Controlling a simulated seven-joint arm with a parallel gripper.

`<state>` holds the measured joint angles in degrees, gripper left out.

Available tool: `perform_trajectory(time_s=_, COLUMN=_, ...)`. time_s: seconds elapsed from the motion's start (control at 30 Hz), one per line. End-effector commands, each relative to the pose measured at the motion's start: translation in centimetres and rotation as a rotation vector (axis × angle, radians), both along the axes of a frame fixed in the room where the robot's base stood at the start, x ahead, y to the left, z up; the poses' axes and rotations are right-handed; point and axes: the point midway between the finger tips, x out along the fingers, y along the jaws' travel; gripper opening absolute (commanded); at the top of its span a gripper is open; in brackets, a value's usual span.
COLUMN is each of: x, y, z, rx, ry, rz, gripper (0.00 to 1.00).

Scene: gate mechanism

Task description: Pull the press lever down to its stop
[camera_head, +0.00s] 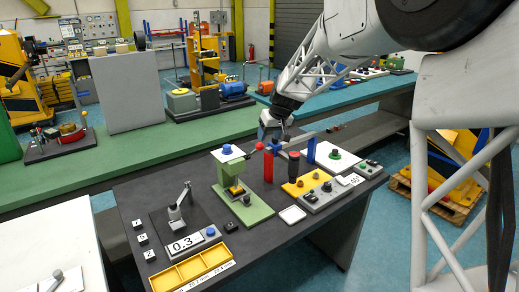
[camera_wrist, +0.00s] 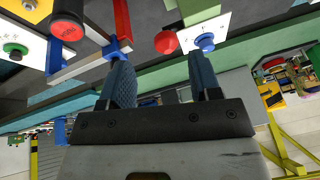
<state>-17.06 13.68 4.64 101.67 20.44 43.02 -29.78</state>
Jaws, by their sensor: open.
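My gripper (camera_head: 273,136) is just above and right of this ball. In the wrist view my gripper (camera_wrist: 160,62) is open, and the red ball (camera_wrist: 166,42) shows in the gap beyond the fingertips, apparently untouched. Most of the lever rod is hard to see.
A red post (camera_head: 268,167) and a blue post (camera_head: 311,150) with a bar stand close by; the red post is also near my left finger in the wrist view (camera_wrist: 122,20). A dark red-topped cylinder (camera_head: 293,165) stands between them. A yellow tray (camera_head: 195,268) lies at the front.

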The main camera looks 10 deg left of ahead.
Motion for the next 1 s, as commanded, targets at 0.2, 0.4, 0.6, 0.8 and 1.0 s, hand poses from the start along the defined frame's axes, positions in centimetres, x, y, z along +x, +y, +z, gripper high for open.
perform_trajectory(time_s=0.2, x=1.9, y=1.9, z=-1.2, rx=0.008, ry=-0.006, rz=0.025, gripper=0.58)
perform_trajectory(time_s=0.4, x=2.1, y=2.2, z=-1.4, rx=0.008, ry=-0.008, rz=0.029, gripper=0.58)
perform_trajectory(time_s=0.6, x=2.1, y=2.2, z=-1.4, rx=0.008, ry=-0.008, rz=0.028, gripper=0.58)
perform_trajectory(time_s=0.8, x=2.2, y=2.4, z=-1.8, rx=0.008, ry=-0.006, rz=0.028, gripper=0.58)
perform_trajectory(time_s=1.0, x=2.5, y=2.9, z=-3.2, rx=0.008, ry=-0.006, rz=0.028, gripper=0.58)
